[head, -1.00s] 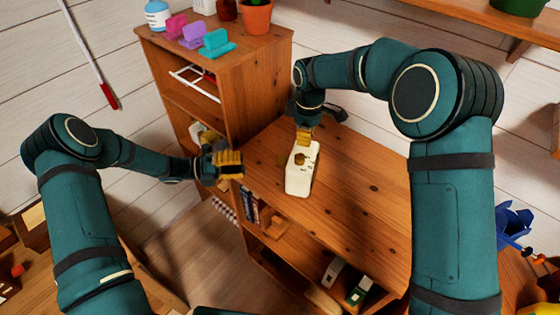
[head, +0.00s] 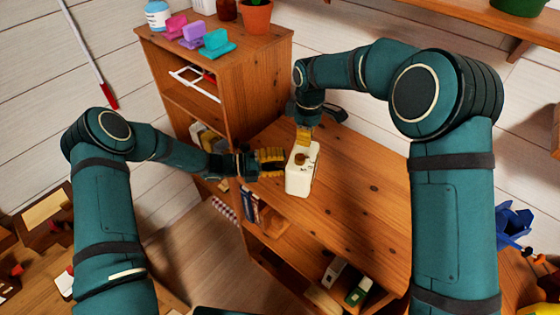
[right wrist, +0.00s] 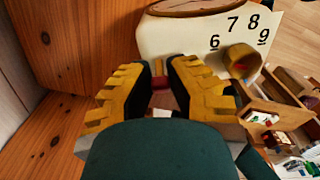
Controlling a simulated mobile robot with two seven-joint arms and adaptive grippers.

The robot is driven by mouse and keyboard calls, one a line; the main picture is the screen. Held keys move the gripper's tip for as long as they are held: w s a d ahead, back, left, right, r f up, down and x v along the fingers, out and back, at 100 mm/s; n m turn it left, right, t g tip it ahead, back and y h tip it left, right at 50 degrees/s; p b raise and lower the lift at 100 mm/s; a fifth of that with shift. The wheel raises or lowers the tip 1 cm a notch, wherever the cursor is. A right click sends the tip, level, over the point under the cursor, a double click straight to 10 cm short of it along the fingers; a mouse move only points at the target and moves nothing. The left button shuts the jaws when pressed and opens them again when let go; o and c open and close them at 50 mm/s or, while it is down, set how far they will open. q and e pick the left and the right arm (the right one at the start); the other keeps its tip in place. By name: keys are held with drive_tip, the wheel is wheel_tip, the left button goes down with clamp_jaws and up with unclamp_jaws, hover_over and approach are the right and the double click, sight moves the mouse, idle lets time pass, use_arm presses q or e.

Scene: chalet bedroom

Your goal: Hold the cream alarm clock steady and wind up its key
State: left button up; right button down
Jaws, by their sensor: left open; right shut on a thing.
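The cream alarm clock (head: 301,181) sits on the wooden shelf unit's low top, with dark digits on its upper face. A small brass-coloured piece (right wrist: 242,62) beside the digits is hard to identify.
A taller wooden cabinet (head: 255,80) stands behind on the left, with coloured blocks and a plant pot (head: 257,16) on it. Books (head: 250,205) fill shelves below the left edge. The shelf top (head: 355,195) right of the clock is clear.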

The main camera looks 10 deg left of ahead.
use_arm(q)
clamp_jaws()
drive_tip(key=shift+m, duration=0.3)
drive_tip(key=shift+d+m+h, duration=0.1)
drive_tip(key=shift+m+h, duration=0.45)
drive_tip(key=shift+m, duration=0.85)
drive_tip(key=shift+m+h, duration=0.55)
drive_tip(key=shift+m, duration=0.85)
unclamp_jaws()
